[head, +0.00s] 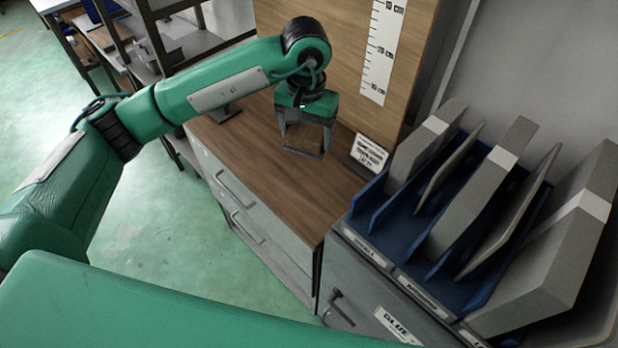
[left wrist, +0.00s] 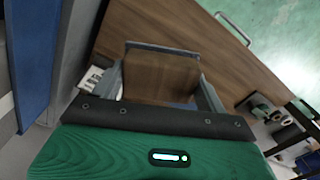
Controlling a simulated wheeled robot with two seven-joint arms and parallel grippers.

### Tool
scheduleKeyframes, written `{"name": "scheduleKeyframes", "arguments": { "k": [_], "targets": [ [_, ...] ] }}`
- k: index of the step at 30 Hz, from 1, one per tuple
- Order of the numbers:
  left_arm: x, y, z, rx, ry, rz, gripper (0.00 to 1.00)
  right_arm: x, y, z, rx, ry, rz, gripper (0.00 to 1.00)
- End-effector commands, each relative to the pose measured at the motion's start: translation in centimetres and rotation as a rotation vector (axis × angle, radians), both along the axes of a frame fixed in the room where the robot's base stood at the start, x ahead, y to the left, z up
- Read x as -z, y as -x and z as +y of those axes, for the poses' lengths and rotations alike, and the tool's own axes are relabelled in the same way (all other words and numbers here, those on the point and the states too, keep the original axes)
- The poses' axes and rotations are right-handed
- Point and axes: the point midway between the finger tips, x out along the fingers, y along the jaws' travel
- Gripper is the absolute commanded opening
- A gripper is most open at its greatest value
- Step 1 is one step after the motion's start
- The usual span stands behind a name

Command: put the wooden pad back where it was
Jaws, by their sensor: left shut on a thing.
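The wooden pad (left wrist: 160,76) is a flat brown piece with a dark far edge, held between the fingers of my left gripper (left wrist: 160,92) in the left wrist view. In the head view my left gripper (head: 305,138) points down over the wooden cabinet top, shut on the pad (head: 303,153). The pad's brown is close to that of the top beneath it, and I cannot tell whether it touches the top. My right gripper is in neither view.
The wooden cabinet top (head: 255,150) is mostly clear. A small printed sign (head: 368,154) stands right of the gripper, before a wooden board with a white ruler (head: 382,50). A blue rack (head: 390,215) with several upright grey panels stands at right.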

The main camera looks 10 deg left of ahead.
Motion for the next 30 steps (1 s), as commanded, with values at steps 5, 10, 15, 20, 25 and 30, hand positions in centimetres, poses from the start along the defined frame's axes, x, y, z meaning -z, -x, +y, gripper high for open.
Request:
{"name": "scheduleKeyframes", "arguments": {
  "k": [5, 10, 15, 20, 25, 30],
  "targets": [
    [4.2, 0.2, 0.0, -0.002, 0.0, 0.006, 0.53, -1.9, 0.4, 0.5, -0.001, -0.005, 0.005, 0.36],
    [8.3, 0.2, 0.0, -0.002, 0.0, 0.005, 0.53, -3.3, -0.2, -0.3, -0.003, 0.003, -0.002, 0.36],
    [11.4, 0.1, 0.0, -0.001, 0.001, 0.002, 0.53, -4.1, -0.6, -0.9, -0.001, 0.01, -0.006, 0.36],
    [12.6, 0.0, -0.1, -0.001, 0.002, -0.001, 0.53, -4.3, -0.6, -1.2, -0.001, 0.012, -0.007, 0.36],
    [14.4, 0.1, -0.1, -0.001, 0.002, 0.002, 0.53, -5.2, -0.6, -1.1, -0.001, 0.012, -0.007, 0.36],
    [16.2, 0.0, 0.0, -0.001, 0.001, -0.001, 0.53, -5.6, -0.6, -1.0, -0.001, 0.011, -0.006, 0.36]
  ]
}}
